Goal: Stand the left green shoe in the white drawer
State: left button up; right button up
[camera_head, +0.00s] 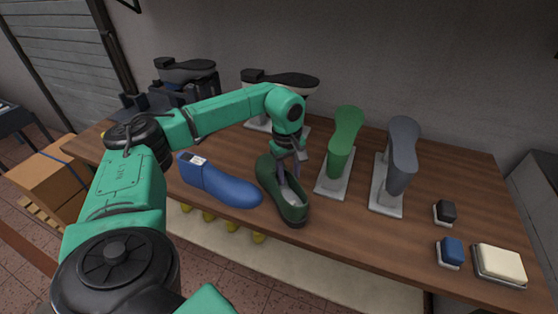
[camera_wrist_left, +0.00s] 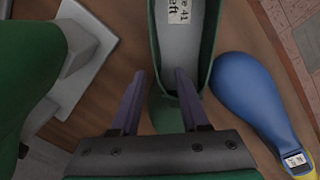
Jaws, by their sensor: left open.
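The green shoe (camera_head: 268,176) lies sole down on the wooden table, its opening facing up. In the left wrist view the shoe (camera_wrist_left: 207,75) shows a white label inside with "41" and "left". My left gripper (camera_head: 294,176) is over the shoe, pointing down. In the wrist view its open fingers (camera_wrist_left: 160,78) are apart, with a dark green side wall of the shoe between them; I cannot tell whether they touch it. A pale surface (camera_head: 330,272) shows under the table's front edge; I cannot tell whether it is the white drawer. My right gripper is not in view.
A blue last (camera_head: 225,188) lies just left of the shoe. A green last (camera_head: 343,135) and a grey last (camera_head: 402,155) stand on white bases to its right. Dark soled shapes stand behind. A blue block (camera_head: 451,251) and a cream pad (camera_head: 499,264) lie at the right.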

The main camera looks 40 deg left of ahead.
pick_arm(q)
grip_shut()
dwell(1.3)
